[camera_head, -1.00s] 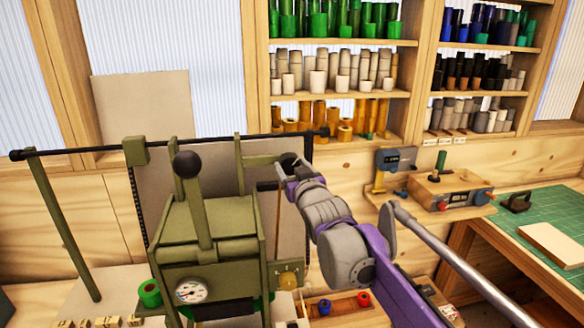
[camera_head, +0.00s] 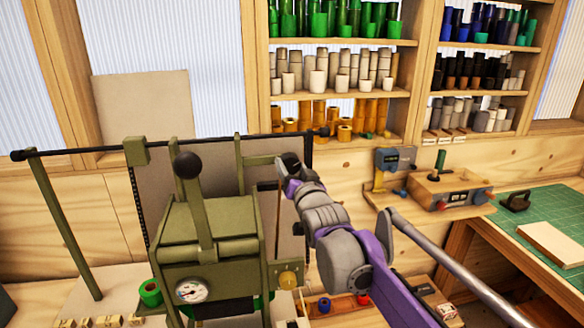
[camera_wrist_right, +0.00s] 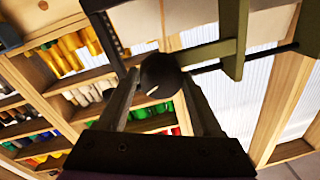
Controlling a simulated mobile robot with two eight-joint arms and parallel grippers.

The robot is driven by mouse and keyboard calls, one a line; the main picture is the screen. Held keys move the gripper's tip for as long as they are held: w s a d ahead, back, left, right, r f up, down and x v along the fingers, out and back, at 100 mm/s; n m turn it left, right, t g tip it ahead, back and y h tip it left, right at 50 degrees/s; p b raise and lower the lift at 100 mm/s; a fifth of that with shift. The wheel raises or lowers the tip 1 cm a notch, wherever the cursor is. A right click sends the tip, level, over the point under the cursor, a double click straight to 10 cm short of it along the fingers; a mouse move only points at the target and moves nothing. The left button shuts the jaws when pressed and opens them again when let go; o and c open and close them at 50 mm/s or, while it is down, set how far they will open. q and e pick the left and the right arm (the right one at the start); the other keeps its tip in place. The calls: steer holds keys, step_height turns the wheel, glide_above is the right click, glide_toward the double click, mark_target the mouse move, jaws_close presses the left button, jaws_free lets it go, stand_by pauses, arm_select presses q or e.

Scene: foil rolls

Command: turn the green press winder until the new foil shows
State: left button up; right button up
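The olive-green press (camera_head: 210,235) stands left of centre in the head view, with a tall black-knobbed lever (camera_head: 190,190) and a round gauge (camera_head: 190,291). The winder (camera_head: 240,165) is an olive post with a short arm pointing right. My right gripper (camera_head: 290,163) is at the end of that arm. In the right wrist view, the fingers of my right gripper (camera_wrist_right: 160,92) stand on either side of a black ball knob (camera_wrist_right: 160,75) and seem closed on it. A grey-brown sheet (camera_head: 220,150) hangs behind the press. My left gripper is not in view.
A black rail (camera_head: 80,151) runs across the top of the press. Shelves of foil rolls (camera_head: 338,58) stand behind. A small wooden device (camera_head: 445,192) sits right of my arm, and a green cutting mat (camera_head: 550,225) lies on the right bench.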

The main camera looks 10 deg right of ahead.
steer(key=o, duration=0.4)
steer(key=s, duration=0.7)
steer(key=s+b, duration=0.1)
steer(key=s, duration=0.2)
steer(key=shift+s+d+f, duration=0.2)
steer(key=shift+s+d, duration=0.2)
steer(key=s+d+f+n+g, duration=0.1)
steer(key=s+f+g, duration=0.3)
steer(key=s+f, duration=0.5)
steer(key=s+d+f+n+g, duration=0.1)
steer(key=s+f+g, duration=0.3)
steer(key=s+f, duration=0.5)
steer(key=s+d+f+n+g+h, duration=0.1)
steer(key=s+f+g, duration=0.3)
steer(key=s+f, duration=0.5)
steer(key=shift+s+d+f+g, duration=0.1)
steer(key=shift+f+g, duration=0.1)
steer(key=shift+f, duration=1.85)
steer(key=shift+s+d+f+g, duration=0.1)
steer(key=shift+f+g, duration=0.1)
steer(key=shift+f, duration=1.85)
